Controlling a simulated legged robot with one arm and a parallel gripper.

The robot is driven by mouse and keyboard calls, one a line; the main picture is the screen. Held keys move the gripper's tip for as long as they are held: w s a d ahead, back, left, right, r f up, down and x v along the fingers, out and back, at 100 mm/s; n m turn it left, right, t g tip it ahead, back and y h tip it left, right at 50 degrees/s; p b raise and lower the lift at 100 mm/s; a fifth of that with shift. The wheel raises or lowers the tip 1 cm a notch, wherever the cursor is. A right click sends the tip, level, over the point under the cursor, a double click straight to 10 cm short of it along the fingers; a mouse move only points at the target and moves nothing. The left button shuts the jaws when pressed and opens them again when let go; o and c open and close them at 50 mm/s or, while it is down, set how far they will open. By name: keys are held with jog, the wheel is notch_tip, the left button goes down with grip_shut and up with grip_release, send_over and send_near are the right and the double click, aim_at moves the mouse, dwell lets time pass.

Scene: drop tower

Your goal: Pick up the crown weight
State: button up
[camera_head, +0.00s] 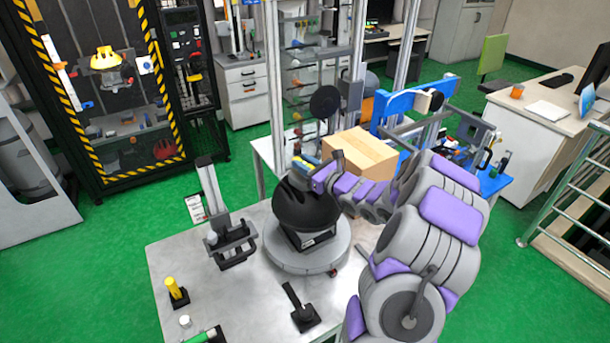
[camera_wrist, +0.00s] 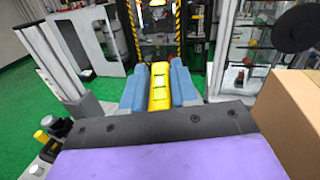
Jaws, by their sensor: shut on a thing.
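My gripper (camera_head: 305,167) is above the black dome (camera_head: 303,207), near its top. In the wrist view, my gripper's two blue fingers (camera_wrist: 159,88) are closed on a long yellow block (camera_wrist: 159,95), which I take to be the crown weight. Only a sliver of yellow shows between the fingers in the head view. The dome sits on a round grey base (camera_head: 308,262) on the light worktable (camera_head: 235,295). I cannot tell whether the block touches the dome.
A grey upright fixture (camera_head: 212,190) stands left of the dome. A yellow peg (camera_head: 173,288) and a black lever (camera_head: 302,308) are at the table's front. A cardboard box (camera_head: 362,153) is behind my arm; it is close on the right in the wrist view (camera_wrist: 290,115).

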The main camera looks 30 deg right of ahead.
grip_shut()
dwell(0.8)
